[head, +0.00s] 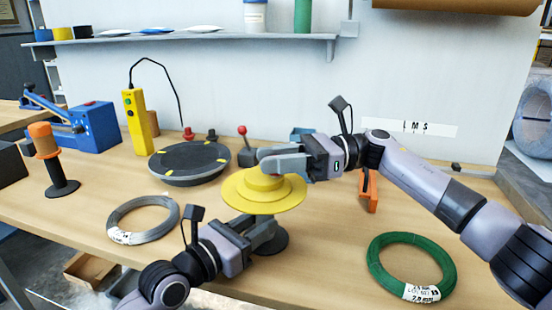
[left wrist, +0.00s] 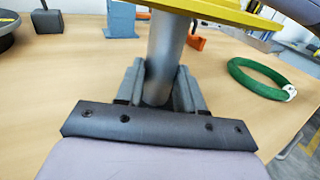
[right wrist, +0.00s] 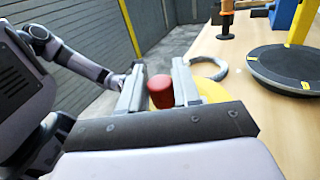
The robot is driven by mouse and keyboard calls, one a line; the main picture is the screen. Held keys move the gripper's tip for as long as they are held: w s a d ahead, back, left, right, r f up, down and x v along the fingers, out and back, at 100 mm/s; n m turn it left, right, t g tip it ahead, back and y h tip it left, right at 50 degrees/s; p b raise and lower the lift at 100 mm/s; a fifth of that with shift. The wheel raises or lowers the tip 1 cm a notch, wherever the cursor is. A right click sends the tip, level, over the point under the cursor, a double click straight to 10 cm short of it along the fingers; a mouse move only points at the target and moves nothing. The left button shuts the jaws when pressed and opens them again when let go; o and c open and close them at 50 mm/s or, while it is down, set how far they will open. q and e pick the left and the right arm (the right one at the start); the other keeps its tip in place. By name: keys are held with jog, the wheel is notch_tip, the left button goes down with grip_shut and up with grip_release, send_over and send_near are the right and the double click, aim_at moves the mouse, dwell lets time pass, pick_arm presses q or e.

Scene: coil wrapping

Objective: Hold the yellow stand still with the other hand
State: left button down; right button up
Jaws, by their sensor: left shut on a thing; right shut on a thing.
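The yellow stand (head: 262,194) has a wide yellow disc with a stepped top, on a grey post above a dark round base (head: 275,243). My left gripper (head: 262,230) is low beside it, its fingers shut around the post, below the disc. The left wrist view shows the grey post (left wrist: 165,65) between the fingers (left wrist: 157,88), with the disc's yellow edge above. My right gripper (head: 268,162) is over the top of the stand. In the right wrist view its fingers (right wrist: 160,88) are shut on a red knob (right wrist: 161,92), with yellow disc behind.
A grey wire coil (head: 143,220) lies left of the stand and a green coil (head: 411,268) lies right. A black turntable (head: 188,164) and a red-knobbed lever (head: 243,131) stand behind. An orange bracket (head: 369,190) is right of the disc. The front middle table is partly clear.

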jog(key=shift+w+r+n+g, duration=0.1)
jog(key=shift+w+n+g, duration=0.1)
jog(key=shift+n+g, duration=0.55)
jog(key=shift+s+g+h, duration=0.15)
jog(key=shift+g+h, duration=0.25)
jog(key=shift+g, duration=0.35)
jog(key=o, duration=0.9)
jog(key=shift+o, duration=0.2)
notch_tip(320, 180, up, 10)
jog(key=shift+f, duration=0.1)
